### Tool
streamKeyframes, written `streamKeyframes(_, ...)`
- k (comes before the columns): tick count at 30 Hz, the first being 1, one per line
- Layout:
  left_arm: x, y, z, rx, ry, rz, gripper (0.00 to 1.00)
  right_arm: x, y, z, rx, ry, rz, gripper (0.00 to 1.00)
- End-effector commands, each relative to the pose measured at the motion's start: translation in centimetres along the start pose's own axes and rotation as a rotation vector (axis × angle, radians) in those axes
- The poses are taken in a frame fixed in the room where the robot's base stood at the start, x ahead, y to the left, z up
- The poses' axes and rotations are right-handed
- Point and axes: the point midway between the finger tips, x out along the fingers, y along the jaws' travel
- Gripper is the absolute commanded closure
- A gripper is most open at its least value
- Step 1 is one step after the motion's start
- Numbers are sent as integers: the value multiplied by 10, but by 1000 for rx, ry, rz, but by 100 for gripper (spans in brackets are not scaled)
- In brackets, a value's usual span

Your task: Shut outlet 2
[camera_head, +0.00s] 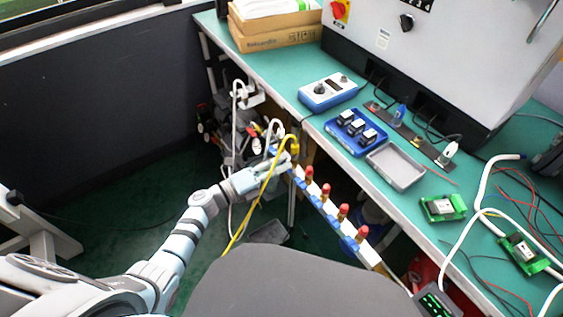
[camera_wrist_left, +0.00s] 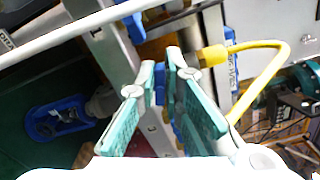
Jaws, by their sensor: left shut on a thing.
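A pale manifold rail (camera_head: 331,213) runs along the bench's front edge. It carries several outlets with red-orange caps (camera_head: 325,190) and blue valve handles (camera_head: 348,245). A yellow hose (camera_head: 267,184) joins the rail's far end, and its fitting shows in the left wrist view (camera_wrist_left: 213,56). My left gripper (camera_head: 284,161) is at that far end, beside the yellow hose. In the left wrist view, its teal-padded fingers (camera_wrist_left: 160,72) are closed around a blue handle (camera_wrist_left: 160,82), mostly hidden between them. I cannot read which outlet number it belongs to. My right gripper is not in view.
The green bench (camera_head: 290,92) holds a blue-white meter (camera_head: 328,91), a blue tray (camera_head: 338,137) of blocks, an empty grey tray (camera_head: 402,183) and green circuit boards (camera_head: 443,208). White hoses (camera_head: 236,105) hang near the gripper. The floor to the left is open.

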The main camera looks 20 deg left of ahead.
Motion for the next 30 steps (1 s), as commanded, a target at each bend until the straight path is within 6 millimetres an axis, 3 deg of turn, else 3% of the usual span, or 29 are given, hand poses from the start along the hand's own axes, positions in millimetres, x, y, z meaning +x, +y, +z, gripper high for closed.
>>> streamKeyframes(13, -1, 5, -1, -296, 0, 6, 100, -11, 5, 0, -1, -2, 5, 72)
streamKeyframes(30, -2, 7, -2, -364, 1, 7, 100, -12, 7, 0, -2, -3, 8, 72)
